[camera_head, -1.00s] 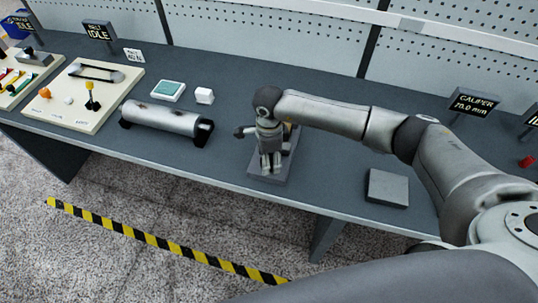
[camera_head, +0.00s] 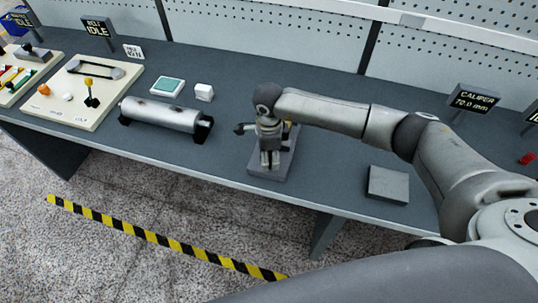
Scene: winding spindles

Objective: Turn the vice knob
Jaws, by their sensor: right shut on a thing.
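The vice (camera_head: 284,172) stands on the dark bench in the middle of the view. Only its grey base shows well; its knob is hidden behind my right gripper and wrist. My right gripper (camera_head: 270,160) points down over the vice and is shut on a part of it, which I take to be the knob. The right arm reaches in from the right. My left gripper is not in view.
A silver cylinder (camera_head: 163,114) lies in black cradles left of the vice. A grey block (camera_head: 388,185) lies to the right. A white cube (camera_head: 204,92) and a teal-topped pad (camera_head: 167,87) sit behind. A caliper display (camera_head: 473,99) stands at the right.

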